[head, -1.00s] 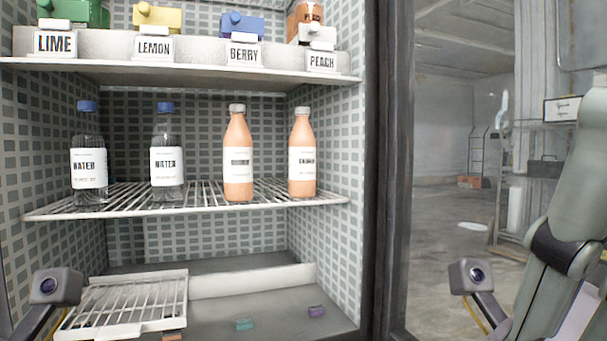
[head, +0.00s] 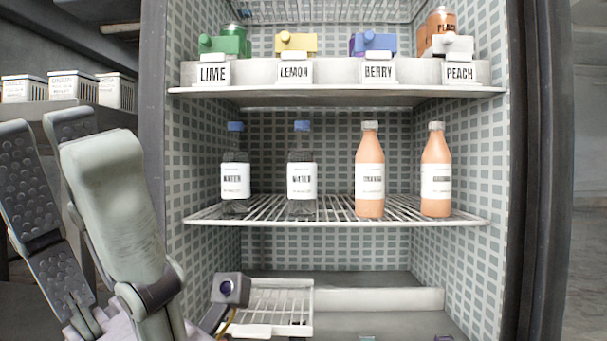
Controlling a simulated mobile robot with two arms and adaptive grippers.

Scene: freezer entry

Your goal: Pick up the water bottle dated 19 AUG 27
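Two clear water bottles with blue caps and white labels stand upright on the middle wire shelf. The left water bottle (head: 235,180) and the right water bottle (head: 301,180) are apart, with a clear gap between them. The small date print on both labels is too small to read. My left gripper (head: 58,140) is at the lower left, outside the cabinet, fingers pointing up. Its dark padded fingers are apart from the grey-green finger, and it holds nothing. It is well to the left of both bottles. My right gripper is out of view.
Two orange bottles (head: 369,180) stand right of the water on the wire shelf (head: 335,210). The cabinet's dark left frame (head: 154,90) lies between my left gripper and the bottles. A white rack (head: 275,300) is below. White baskets (head: 70,88) stand outside at left.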

